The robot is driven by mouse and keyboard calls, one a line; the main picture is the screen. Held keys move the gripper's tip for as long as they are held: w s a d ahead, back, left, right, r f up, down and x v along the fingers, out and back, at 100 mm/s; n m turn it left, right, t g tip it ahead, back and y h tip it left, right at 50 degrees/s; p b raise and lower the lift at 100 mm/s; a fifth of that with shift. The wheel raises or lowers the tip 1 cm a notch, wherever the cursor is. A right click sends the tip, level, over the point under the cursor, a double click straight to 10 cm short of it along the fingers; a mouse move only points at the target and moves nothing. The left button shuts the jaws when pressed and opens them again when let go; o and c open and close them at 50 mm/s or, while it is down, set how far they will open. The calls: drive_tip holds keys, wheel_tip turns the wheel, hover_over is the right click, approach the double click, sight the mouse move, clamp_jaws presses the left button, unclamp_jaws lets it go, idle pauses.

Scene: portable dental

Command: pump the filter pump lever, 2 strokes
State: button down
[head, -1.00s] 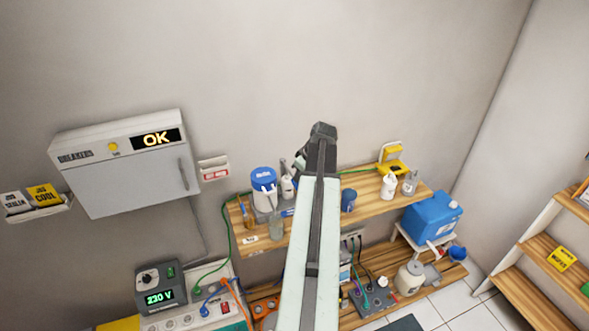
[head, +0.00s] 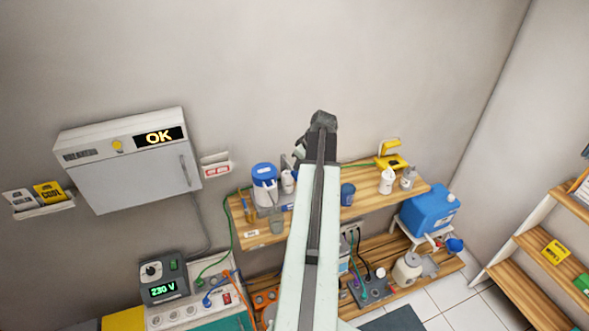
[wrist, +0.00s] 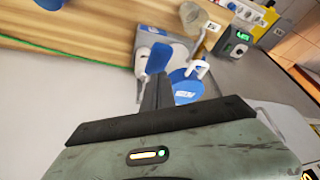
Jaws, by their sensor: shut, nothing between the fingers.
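A white jug-like container with a blue lid (head: 264,171) stands on the upper wooden shelf, left of my arm. It looks like the filter pump. In the wrist view, a round blue lid with a white label (wrist: 184,91) lies just right of my fingers, with a white curved handle (wrist: 200,68) on it, probably the lever. My gripper (wrist: 157,84) is shut and empty beside the lid. I cannot tell whether it touches. In the head view, my arm hides the gripper's fingers and part of the shelf.
A clear bottle (head: 277,220) and a small blue cup (head: 347,194) stand on the upper shelf (head: 250,241). White bottles and a yellow device (head: 391,161) stand at its right. A breaker box (head: 130,160) hangs left. A blue jerrycan (head: 430,211) stands lower right.

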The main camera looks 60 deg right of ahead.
wheel_tip(320, 180, up, 5)
drive_tip(key=p, duration=0.5)
